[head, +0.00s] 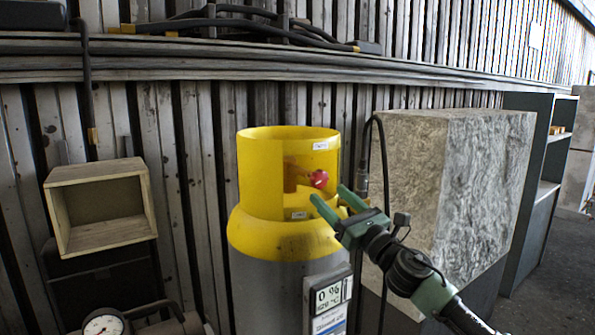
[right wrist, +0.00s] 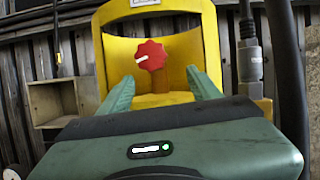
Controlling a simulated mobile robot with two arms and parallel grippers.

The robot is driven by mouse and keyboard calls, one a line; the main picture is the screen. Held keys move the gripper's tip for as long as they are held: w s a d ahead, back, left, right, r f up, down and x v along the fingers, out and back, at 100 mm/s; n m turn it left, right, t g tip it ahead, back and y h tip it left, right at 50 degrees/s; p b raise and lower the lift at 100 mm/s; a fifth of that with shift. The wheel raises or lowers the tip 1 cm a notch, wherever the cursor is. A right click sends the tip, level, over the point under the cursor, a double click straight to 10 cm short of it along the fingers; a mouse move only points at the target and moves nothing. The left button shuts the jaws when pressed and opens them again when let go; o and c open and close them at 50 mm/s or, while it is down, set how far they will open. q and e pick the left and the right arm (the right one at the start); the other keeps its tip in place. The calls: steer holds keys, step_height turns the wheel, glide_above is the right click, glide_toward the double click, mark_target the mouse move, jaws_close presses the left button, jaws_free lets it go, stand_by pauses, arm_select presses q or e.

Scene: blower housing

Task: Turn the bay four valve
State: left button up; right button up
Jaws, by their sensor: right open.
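A red valve knob (head: 319,179) sits inside the opening of the yellow collar (head: 262,170) on top of a grey gas cylinder (head: 268,285). In the right wrist view the red knob (right wrist: 151,55) shows a scalloped rim and a white mark pointing left. My right gripper (head: 335,198) is open, its green fingers pointing at the collar opening, just below and in front of the knob. In the right wrist view the two fingers (right wrist: 160,88) stand apart on either side below the knob, with nothing between them. My left gripper is not in view.
A black hose (head: 384,190) hangs close right of the collar. A large stone-like block (head: 450,180) stands to the right. An open wooden box (head: 100,205) and a gauge (head: 104,326) are at left.

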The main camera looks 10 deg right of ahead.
mark_target(321, 178)
steer(key=shift+w+a+r+n, duration=0.1)
steer(key=shift+a+r+n, duration=0.2)
steer(key=shift+r, duration=0.3)
steer(key=shift+a+r+n, duration=0.15)
steer(key=shift+r+n, duration=0.15)
steer(key=shift+r, duration=0.3)
steer(key=shift+w+a+r+p, duration=0.5)
steer(key=shift+w+r+p, duration=0.1)
steer(key=shift+r+p, duration=0.2)
steer(key=x, duration=0.4)
steer(key=shift+f+p, duration=0.3)
steer(key=shift+p, duration=0.1)
steer(key=shift+w, duration=0.3)
steer(key=shift+r, duration=0.1)
steer(key=c, duration=1.4)
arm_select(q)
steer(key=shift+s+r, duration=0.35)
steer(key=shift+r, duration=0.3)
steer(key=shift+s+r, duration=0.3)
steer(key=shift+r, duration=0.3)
arm_select(e)
steer(key=shift+o, duration=0.2)
